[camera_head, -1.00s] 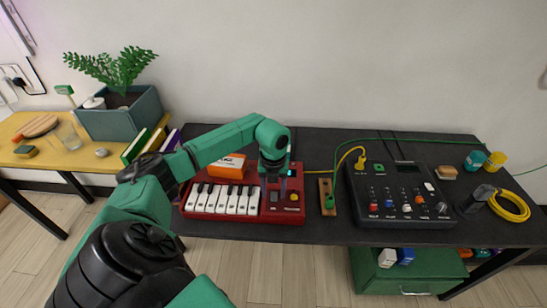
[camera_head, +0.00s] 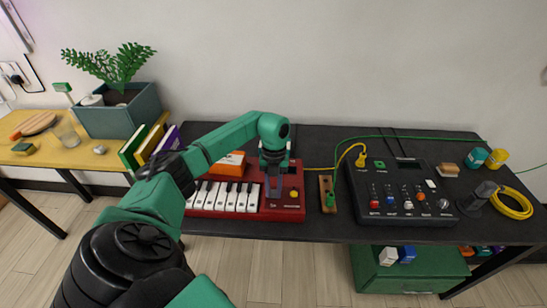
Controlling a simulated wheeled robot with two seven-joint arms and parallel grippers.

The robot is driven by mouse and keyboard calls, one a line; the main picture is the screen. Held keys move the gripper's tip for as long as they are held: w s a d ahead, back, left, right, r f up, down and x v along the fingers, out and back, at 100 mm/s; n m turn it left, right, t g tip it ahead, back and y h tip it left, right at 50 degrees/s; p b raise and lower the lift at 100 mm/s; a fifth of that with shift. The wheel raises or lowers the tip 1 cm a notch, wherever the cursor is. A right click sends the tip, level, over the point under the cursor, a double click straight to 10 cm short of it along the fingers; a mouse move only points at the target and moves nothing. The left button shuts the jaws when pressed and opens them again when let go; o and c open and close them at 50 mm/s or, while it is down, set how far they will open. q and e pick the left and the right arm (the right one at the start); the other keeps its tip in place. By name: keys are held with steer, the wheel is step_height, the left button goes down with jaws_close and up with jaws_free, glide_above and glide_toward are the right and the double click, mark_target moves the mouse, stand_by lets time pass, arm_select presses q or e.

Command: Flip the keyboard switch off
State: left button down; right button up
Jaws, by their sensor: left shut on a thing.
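The red keyboard (camera_head: 235,213) with white and black keys lies on the dark table at the centre left. Its control panel is at the right end, with a yellow knob (camera_head: 294,193). My left gripper (camera_head: 273,190) points down over this panel, left of the yellow knob. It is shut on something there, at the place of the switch. The fingers hide the switch, so I cannot tell its position. My right gripper is not in view.
An orange box (camera_head: 232,164) stands behind the keys. A wooden strip with a green plug (camera_head: 330,199), a black mixer (camera_head: 400,219) and a yellow cable coil (camera_head: 511,201) are to the right. Green and yellow cables cross the table.

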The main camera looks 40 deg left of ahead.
arm_select(q)
steer(key=shift+w+a+f, duration=0.1)
steer(key=shift+w, duration=0.05)
steer(key=shift+g, duration=0.3)
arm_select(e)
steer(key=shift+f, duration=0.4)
arm_select(q)
steer(key=c, duration=0.7)
jaws_free()
